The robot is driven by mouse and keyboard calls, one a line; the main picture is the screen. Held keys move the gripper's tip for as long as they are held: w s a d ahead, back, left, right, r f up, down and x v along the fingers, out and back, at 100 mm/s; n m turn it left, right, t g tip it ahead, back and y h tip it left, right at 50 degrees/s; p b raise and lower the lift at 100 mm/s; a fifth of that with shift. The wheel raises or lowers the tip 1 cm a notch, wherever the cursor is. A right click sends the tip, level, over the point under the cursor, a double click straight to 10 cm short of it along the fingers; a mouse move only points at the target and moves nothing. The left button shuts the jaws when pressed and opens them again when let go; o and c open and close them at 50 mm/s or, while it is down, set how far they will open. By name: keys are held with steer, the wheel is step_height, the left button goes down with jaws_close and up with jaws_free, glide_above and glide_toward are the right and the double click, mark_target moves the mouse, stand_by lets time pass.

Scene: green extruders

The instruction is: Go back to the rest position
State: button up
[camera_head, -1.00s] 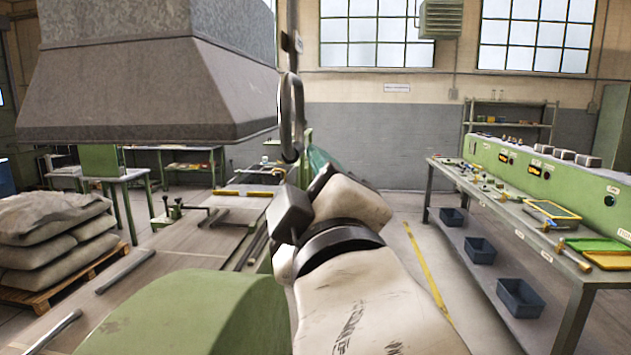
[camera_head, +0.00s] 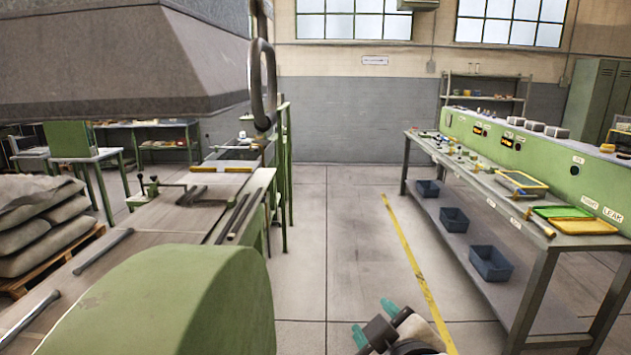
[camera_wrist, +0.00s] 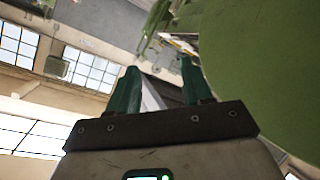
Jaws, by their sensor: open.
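My gripper (camera_head: 376,322) is low at the bottom of the head view, right of centre, over the floor between the bench and the green machine. Its two teal fingers are apart. In the wrist view my gripper (camera_wrist: 158,92) shows both fingers spread with nothing held between them. Past the fingers the wrist view shows windows and a wall on the left. A large green curved surface (camera_wrist: 265,65) fills the right of that view, close to the right finger.
A green rounded machine housing (camera_head: 180,305) stands at the lower left. A grey workbench (camera_head: 470,175) with trays and bins below is on the right. Bare floor with a yellow line (camera_head: 410,250) lies between.

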steer(key=s+d+f+m+g+h, duration=0.1)
steer(key=s+d+f+m+g, duration=0.15)
steer(key=s+d+f, duration=0.5)
steer(key=s+d+f+m+g, duration=0.25)
steer(key=s+f, duration=0.25)
steer(key=f, duration=0.5)
steer(key=s+d+f+m+g+h, duration=0.1)
steer(key=s+d+f+m+g, duration=0.1)
steer(key=s+d+f+g, duration=0.4)
steer(key=s+d+f+m, duration=0.1)
steer(key=s+f, duration=0.3)
steer(key=s, duration=0.2)
steer(key=s+d+f+m+g, duration=0.1)
steer(key=s+f+m, duration=0.1)
steer(key=s+f, duration=0.2)
steer(key=s, duration=0.3)
steer(key=shift+d, duration=0.25)
